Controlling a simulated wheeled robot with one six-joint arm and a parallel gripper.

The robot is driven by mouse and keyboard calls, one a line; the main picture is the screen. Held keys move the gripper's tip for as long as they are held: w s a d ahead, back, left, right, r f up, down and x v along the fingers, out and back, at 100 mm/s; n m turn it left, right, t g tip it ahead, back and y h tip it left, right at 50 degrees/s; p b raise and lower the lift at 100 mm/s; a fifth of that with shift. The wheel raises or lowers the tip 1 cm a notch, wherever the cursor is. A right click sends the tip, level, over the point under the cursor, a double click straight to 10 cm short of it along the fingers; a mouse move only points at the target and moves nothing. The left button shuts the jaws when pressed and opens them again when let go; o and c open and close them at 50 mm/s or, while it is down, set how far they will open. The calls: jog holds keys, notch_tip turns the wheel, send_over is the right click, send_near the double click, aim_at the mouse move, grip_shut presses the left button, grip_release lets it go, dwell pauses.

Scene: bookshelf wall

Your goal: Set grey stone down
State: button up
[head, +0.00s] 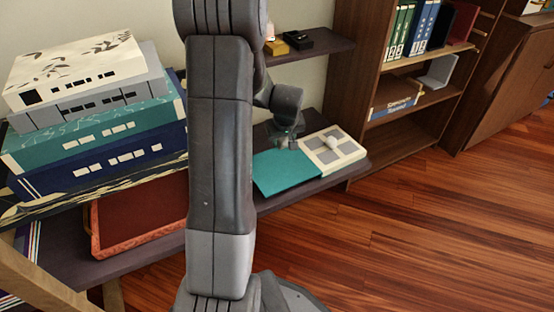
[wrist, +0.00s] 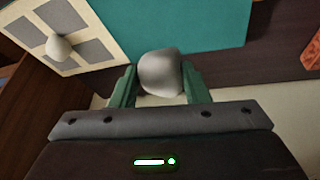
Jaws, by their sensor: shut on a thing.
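My gripper (wrist: 159,67) is shut on the grey stone (wrist: 160,78), a rounded lump between its two green fingers in the wrist view. In the head view my gripper (head: 285,136) is over the lower shelf by the open book, and the stone in it cannot be made out there. The open book has a teal side (head: 285,172) and a cream page with grey squares (head: 350,155). The teal side (wrist: 190,22) lies beyond the held stone in the wrist view. Whether the stone touches anything below is unclear.
A pale stone (head: 329,143) rests on the cream page; it also shows in the wrist view (wrist: 58,47). A stack of large books (head: 95,115) and a red tray (head: 140,213) are at left. Yellow and black items (head: 298,39) sit on the upper shelf.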

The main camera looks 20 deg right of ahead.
aim_at(283, 163)
notch_tip(283, 163, down, 9)
jog(key=b, duration=0.3)
jog(key=shift+b, duration=0.3)
jog(key=o, duration=1.1)
jog(key=shift+f, duration=0.1)
jog(key=p+v, duration=0.4)
jog(key=v, duration=0.8)
